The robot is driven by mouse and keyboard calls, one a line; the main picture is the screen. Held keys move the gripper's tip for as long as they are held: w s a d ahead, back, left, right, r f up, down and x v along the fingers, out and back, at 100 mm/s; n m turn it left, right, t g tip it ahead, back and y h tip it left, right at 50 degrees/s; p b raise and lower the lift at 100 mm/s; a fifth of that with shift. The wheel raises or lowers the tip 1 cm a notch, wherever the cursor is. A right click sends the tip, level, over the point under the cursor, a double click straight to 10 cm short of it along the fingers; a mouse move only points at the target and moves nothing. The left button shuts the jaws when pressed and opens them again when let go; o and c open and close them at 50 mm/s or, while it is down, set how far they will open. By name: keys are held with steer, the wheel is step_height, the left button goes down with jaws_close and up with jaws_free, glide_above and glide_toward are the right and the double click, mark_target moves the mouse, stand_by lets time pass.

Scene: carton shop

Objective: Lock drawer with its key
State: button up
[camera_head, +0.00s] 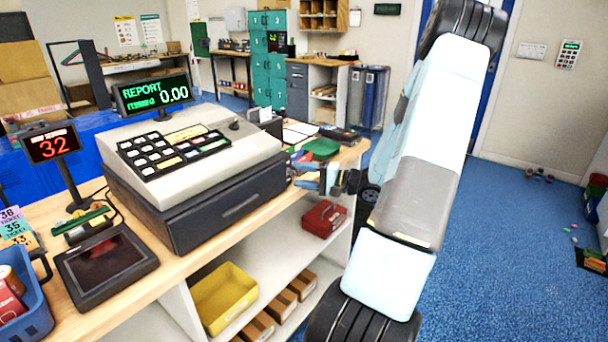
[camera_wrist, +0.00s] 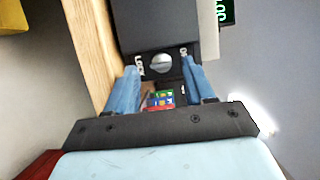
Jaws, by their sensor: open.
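The dark cash drawer (camera_head: 225,212) sits on the wooden counter under the beige register (camera_head: 200,150); its front looks shut. My gripper (camera_head: 308,176) is at the drawer's right end, its blue fingers pointing left toward it. In the wrist view my gripper (camera_wrist: 162,80) is open, with the fingers apart on either side of a round silver lock piece (camera_wrist: 160,63) on the dark drawer (camera_wrist: 155,25). A "LOCK" label is beside the left finger; another label is partly hidden by the right finger. I cannot tell whether the silver piece is a key head or the bare lock.
A yellow bin (camera_head: 222,298) and a red box (camera_head: 323,218) are on shelves below. A small colourful item (camera_wrist: 160,99) shows between my fingers.

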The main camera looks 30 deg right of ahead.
steer(key=shift+w+a, duration=0.4)
steer(key=shift+w, duration=0.05)
steer(key=shift+c, duration=0.5)
jaws_close()
